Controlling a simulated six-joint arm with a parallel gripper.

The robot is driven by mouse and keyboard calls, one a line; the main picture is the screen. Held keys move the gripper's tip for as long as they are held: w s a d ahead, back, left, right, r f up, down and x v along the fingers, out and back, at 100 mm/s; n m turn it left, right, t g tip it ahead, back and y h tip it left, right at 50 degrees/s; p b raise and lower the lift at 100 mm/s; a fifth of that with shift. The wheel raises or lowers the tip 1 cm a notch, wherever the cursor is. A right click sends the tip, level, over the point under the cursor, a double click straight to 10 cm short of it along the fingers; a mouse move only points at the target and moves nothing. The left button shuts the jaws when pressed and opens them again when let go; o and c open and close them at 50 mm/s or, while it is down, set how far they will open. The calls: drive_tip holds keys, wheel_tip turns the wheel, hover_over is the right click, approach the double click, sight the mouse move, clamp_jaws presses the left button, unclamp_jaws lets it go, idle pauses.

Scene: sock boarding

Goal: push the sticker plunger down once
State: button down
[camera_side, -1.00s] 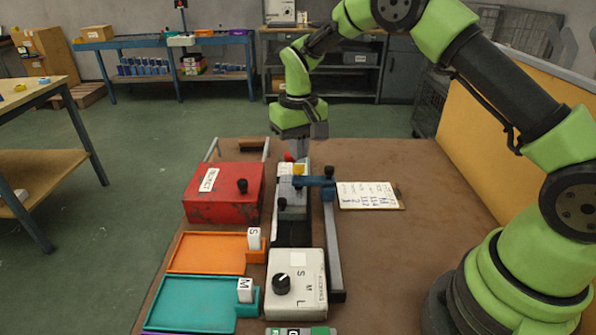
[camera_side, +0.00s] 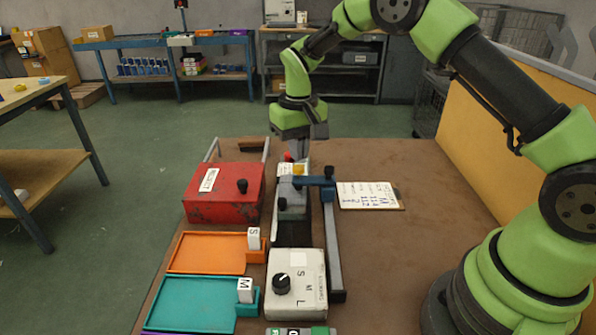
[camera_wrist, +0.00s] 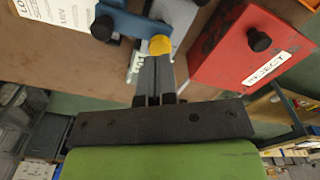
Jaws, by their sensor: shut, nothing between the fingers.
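A yellow knob (camera_wrist: 160,45), which looks like the sticker plunger's top, shows just beyond my fingertips in the wrist view. In the side view the yellow knob (camera_side: 298,169) stands at the far end of the narrow fixture, beside the blue arm. My gripper (camera_side: 299,156) points down just behind and above it. The fingers (camera_wrist: 158,62) are shut together with nothing between them. They overlap the knob's lower edge in the wrist view, and I cannot tell whether they touch it. The plunger's shaft is hidden.
A blue clamp arm (camera_side: 315,181) with a dark knob lies close to the right. A red box (camera_side: 212,205) stands left, and a clipboard (camera_side: 370,196) lies right. The size dial box (camera_side: 306,263) and orange tray (camera_side: 205,268) are nearer the camera. The table's right side is clear.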

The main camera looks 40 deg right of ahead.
drive_tip(key=shift+f, duration=1.45)
idle(0.4)
drive_tip(key=shift+r, duration=3.5)
drive_tip(key=shift+r, duration=0.25)
wheel_tip(320, 180, up, 7)
drive_tip(key=t, duration=0.2)
hover_over(299, 167)
drive_tip(key=s+a, duration=0.1)
drive_tip(key=s, duration=0.2)
drive_tip(key=s+a+r+t+y, duration=0.1)
drive_tip(key=s+a+r, duration=0.1)
drive_tip(key=s+r, duration=0.55)
drive_tip(key=s+a+m+t+y, duration=0.1)
drive_tip(key=s+t, duration=0.3)
drive_tip(key=s, duration=1.1)
drive_tip(key=shift+s+a+r, duration=0.15)
drive_tip(key=shift+a+r, duration=0.05)
drive_tip(key=shift+a, duration=0.05)
